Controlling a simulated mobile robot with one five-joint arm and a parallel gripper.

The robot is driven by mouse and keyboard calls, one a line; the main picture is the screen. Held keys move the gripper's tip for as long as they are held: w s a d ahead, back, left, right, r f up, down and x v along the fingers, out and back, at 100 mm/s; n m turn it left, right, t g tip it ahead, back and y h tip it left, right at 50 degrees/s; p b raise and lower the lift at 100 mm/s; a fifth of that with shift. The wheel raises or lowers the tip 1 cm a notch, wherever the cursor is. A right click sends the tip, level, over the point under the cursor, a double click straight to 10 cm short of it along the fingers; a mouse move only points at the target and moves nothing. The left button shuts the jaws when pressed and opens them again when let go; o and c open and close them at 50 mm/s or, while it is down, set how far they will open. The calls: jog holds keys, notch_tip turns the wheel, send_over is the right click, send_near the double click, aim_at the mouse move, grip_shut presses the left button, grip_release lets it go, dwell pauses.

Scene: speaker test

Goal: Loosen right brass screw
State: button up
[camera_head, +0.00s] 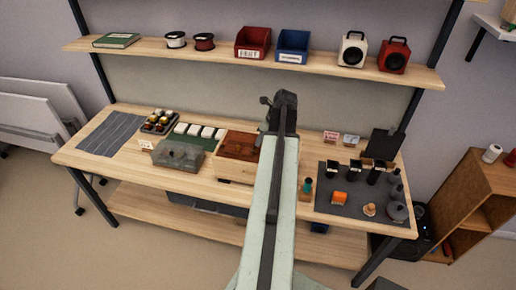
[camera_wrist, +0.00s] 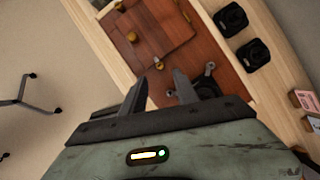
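A reddish-brown wooden panel (camera_wrist: 165,30) lies in a pale wooden case, which also shows in the head view (camera_head: 233,171), left of my arm. In the wrist view, brass-coloured round pieces sit on the panel: one at its left (camera_wrist: 132,37), one nearer my fingers (camera_wrist: 158,65) and a small one at the top (camera_wrist: 186,17). I cannot tell which is the right brass screw. My gripper (camera_wrist: 159,76) is open, its two fingers apart with nothing seen between them. The piece nearer my fingers appears just beyond the gap. In the head view my gripper (camera_head: 278,100) is partly hidden by my arm.
Two black round parts (camera_wrist: 232,18) (camera_wrist: 252,55) lie right of the panel's seam. A dark part with a metal bracket (camera_wrist: 208,82) is close to my right finger. A grey mat (camera_head: 335,203) with tools covers the bench's right. A shelf (camera_head: 200,51) runs above.

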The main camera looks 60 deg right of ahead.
aim_at(256, 149)
jog(key=b+x, duration=0.5)
jog(key=x, duration=0.2)
jog(key=shift+r, duration=0.15)
jog(key=shift+c, duration=0.4)
